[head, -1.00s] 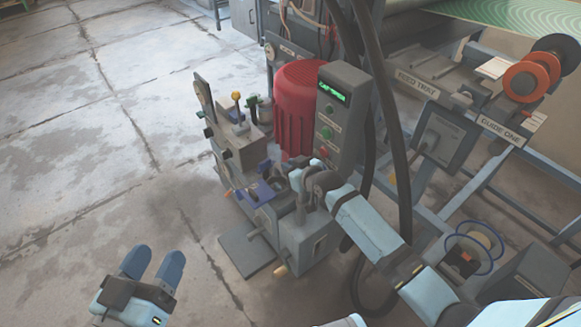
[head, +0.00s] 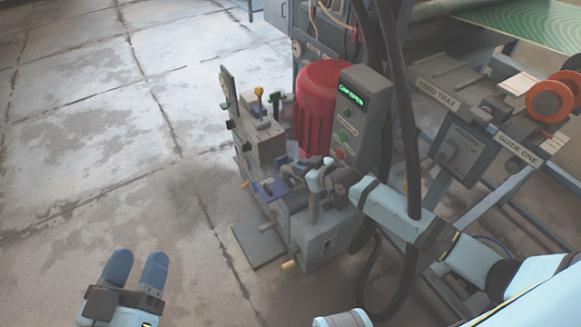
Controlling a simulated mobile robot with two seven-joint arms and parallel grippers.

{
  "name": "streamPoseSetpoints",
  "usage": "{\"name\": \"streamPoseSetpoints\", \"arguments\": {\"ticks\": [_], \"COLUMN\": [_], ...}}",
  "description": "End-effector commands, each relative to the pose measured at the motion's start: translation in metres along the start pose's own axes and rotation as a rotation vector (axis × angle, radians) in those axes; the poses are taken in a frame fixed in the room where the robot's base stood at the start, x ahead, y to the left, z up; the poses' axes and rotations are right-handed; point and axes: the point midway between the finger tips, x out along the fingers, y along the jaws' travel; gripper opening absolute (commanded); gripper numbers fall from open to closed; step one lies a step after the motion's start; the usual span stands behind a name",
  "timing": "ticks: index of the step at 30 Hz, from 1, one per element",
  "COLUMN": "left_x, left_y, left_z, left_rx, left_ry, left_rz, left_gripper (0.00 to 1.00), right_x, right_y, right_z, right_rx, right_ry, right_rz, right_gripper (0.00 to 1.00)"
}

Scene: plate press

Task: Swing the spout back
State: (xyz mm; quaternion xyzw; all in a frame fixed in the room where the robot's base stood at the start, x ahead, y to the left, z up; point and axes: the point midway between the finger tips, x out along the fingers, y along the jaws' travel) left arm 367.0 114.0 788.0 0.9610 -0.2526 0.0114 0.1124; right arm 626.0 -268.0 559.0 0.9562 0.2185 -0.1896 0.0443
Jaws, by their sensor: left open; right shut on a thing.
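A grey machine (head: 322,238) with a red motor (head: 318,100) stands on the floor in the middle. My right gripper (head: 308,180) is over its near top, shut on a small dark grey part that I take for the spout. The jaws and wrist hide most of that part, and I cannot tell its exact angle. A blue piece (head: 268,188) sits on the machine just left of the jaws. My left gripper (head: 136,268) is open and empty at the lower left, over bare floor and apart from the machine.
A control box (head: 352,115) with a green display and buttons stands behind my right wrist. A thick black hose (head: 408,130) hangs close to my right arm. A frame with a feed tray (head: 437,97) fills the right. The floor at left is clear.

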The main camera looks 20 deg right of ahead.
Motion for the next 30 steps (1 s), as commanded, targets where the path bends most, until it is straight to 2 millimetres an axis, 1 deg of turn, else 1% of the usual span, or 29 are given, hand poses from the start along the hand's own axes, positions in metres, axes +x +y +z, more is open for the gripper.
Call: {"name": "streamPoseSetpoints", "arguments": {"ticks": [1,3,7,10,19,20,21,23,30], "left_x": [0.002,0.002,0.002,0.001,0.001,0.001,0.001,0.001,0.001], "left_y": [-0.004,-0.005,-0.006,-0.006,-0.006,-0.006,-0.006,-0.006,-0.006], "left_z": [0.007,0.015,0.025,0.027,0.026,0.026,0.026,0.026,0.026], "left_rx": [0.011,0.011,0.009,0.007,0.005,0.005,0.005,0.005,0.005], "left_ry": [-0.018,-0.044,-0.084,-0.097,-0.099,-0.099,-0.099,-0.099,-0.098], "left_rz": [0.005,0.007,0.011,0.012,0.012,0.012,0.012,0.012,0.013], "left_gripper": [0.58,0.58,0.58,0.58,0.58,0.58,0.58,0.58,0.58], "right_x": [0.001,0.001,0.000,-0.001,-0.002,-0.002,-0.002,-0.002,-0.002], "right_y": [0.001,0.000,-0.003,-0.004,-0.005,-0.005,-0.005,-0.005,-0.005], "right_z": [-0.001,-0.001,-0.001,-0.002,-0.003,-0.003,-0.002,-0.002,-0.001], "right_rx": [-0.016,-0.028,-0.039,-0.041,-0.039,-0.039,-0.039,-0.039,-0.039], "right_ry": [0.008,0.008,0.008,0.006,0.005,0.005,0.005,0.004,0.001], "right_rz": [-0.020,-0.047,-0.084,-0.096,-0.098,-0.098,-0.098,-0.098,-0.098], "right_gripper": [0.00,0.00,0.00,0.00,0.00,0.19,0.29,0.40,0.40]}}
